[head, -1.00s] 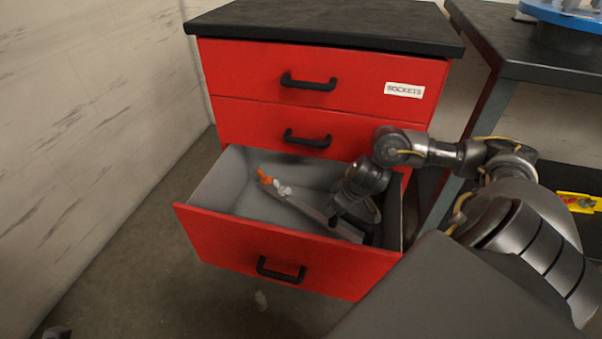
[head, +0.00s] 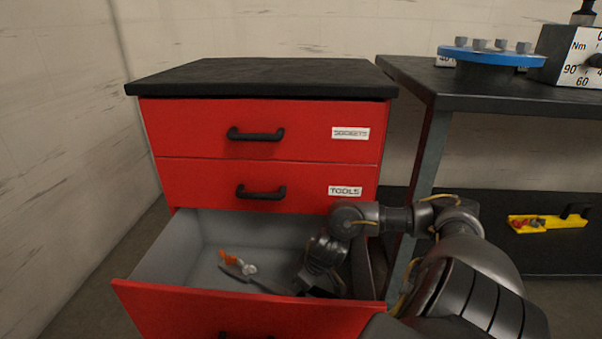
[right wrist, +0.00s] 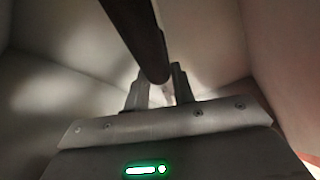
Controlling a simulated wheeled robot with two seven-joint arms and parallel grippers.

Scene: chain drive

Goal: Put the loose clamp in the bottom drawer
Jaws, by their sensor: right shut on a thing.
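The bottom drawer (head: 240,306) of the red cabinet is pulled open, its grey inside showing. The clamp (head: 240,267), with an orange part, a pale part and a long dark bar, is inside the drawer. My right gripper (head: 322,284) reaches down into the right side of the drawer and is shut on the clamp's bar. In the right wrist view the dark bar (right wrist: 140,35) runs down to between the fingers (right wrist: 158,88). I cannot tell whether the clamp touches the drawer floor. My left gripper is out of view.
The upper drawers, labelled SOCKETS (head: 300,133) and TOOLS (head: 300,183), are shut. A dark workbench (head: 500,95) stands to the right, with a blue bolted flange (head: 485,55) on it. A yellow tray (head: 550,222) sits on a dark panel below. A wall stands left of the cabinet.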

